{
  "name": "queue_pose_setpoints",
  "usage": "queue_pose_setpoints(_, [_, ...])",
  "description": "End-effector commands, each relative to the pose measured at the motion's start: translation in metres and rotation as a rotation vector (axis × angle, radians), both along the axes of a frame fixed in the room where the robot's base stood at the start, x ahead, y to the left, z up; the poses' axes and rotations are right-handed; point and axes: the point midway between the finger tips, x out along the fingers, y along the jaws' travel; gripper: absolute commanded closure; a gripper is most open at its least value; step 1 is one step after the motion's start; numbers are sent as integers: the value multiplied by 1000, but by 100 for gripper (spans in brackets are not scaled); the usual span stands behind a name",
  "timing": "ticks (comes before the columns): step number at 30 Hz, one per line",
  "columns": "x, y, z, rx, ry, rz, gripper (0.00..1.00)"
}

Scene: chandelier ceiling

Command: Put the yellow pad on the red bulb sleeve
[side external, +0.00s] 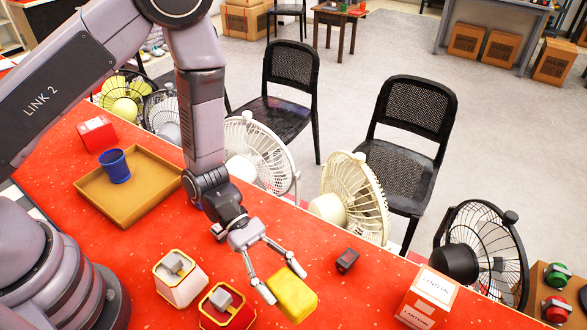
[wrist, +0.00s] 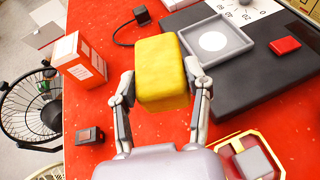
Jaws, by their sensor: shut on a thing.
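The yellow pad (side external: 294,297) is a rounded yellow block. My gripper (side external: 281,282) is shut on it, one finger on each side, and appears to hold it above the red table. The pad (wrist: 162,72) also shows between the fingers in the wrist view. The red bulb sleeve (side external: 240,319) is a red, gold-rimmed holder with a grey block inside, at the bottom edge of the side view, left of the pad. In the wrist view the sleeve (wrist: 225,158) is at the lower right, apart from the pad; its lower part is cut off.
A white gold-rimmed holder (side external: 181,293) stands left of the red one. A dark small block (side external: 347,261) and a lantern box (side external: 425,301) stand right. A dark board (wrist: 245,90) carries a grey square tray (wrist: 190,45). Fans line the table's far edge.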

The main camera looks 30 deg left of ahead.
Motion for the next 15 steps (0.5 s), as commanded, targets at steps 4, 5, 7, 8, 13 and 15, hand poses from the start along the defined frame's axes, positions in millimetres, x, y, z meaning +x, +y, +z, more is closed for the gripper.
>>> queue_pose_setpoints(4, [-15, 32, 14, -1, -4, -213, 70])
queue_pose_setpoints(5, [-18, 40, 17, -1, -4, -256, 70])
queue_pose_setpoints(7, [-25, 59, 21, 0, -4, -360, 70])
queue_pose_setpoints(8, [-29, 68, 22, 0, -3, -406, 70])
queue_pose_setpoints(13, [-43, 127, 28, 2, -2, -666, 70])
queue_pose_setpoints(15, [-48, 155, 29, 1, -1, -776, 70])
